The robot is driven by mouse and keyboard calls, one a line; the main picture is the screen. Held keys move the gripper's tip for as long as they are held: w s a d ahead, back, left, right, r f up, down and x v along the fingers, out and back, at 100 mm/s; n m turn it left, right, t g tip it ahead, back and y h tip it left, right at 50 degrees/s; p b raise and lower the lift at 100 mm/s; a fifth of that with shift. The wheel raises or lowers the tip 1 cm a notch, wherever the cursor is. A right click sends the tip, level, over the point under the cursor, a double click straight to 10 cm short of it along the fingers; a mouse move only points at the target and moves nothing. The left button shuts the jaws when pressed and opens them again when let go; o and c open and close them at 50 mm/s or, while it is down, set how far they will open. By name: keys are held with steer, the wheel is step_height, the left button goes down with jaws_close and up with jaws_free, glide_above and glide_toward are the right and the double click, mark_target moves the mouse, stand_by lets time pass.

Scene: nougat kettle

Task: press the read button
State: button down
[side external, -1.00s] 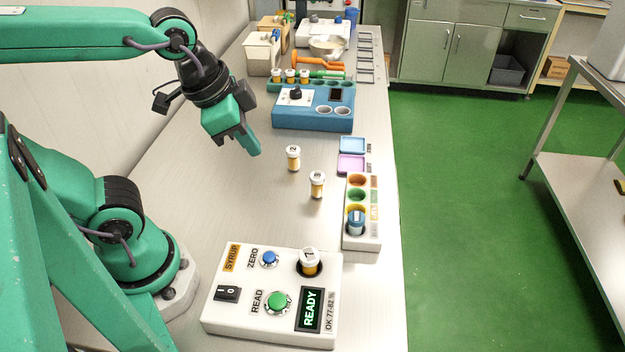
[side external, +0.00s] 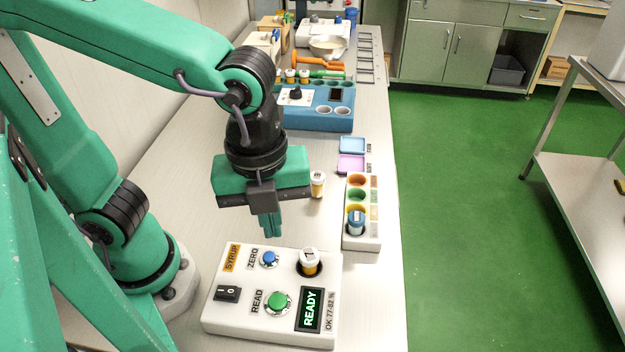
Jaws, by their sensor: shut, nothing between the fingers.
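The white syrup meter box (side external: 225,318) lies on the bench at the front. Its green READ button (side external: 278,301) is on the top face, beside a dark display (side external: 310,309) that shows READY in green. A blue ZERO button (side external: 269,259) sits behind it. A vial with a white cap (side external: 309,261) stands in the box's round well. My gripper (side external: 271,236) points down, shut and empty, above the bench near the far edge of the box and the ZERO button, apart from the READ button.
A white rack (side external: 364,246) with coloured wells holds a blue-capped vial (side external: 355,222) to the right. A loose vial (side external: 317,184) stands just behind my gripper. Farther back are pink and blue trays (side external: 351,163) and a blue device (side external: 318,122).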

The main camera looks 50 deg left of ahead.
mark_target(277, 300)
steer(key=shift+s+d+f+m, duration=0.25)
steer(key=shift+s+d+m, duration=0.6)
steer(key=shift+m, duration=0.55)
steer(key=shift+w+f, duration=0.1)
steer(key=shift+f, duration=0.05)
step_height(277, 300, down, 14)
steer(key=shift+r, duration=0.15)
stand_by(0.4)
steer(key=shift+f, duration=1.05)
steer(key=shift+r, duration=0.15)
step_height(277, 300, up, 14)
steer(key=shift+d+r, duration=0.15)
stand_by(0.3)
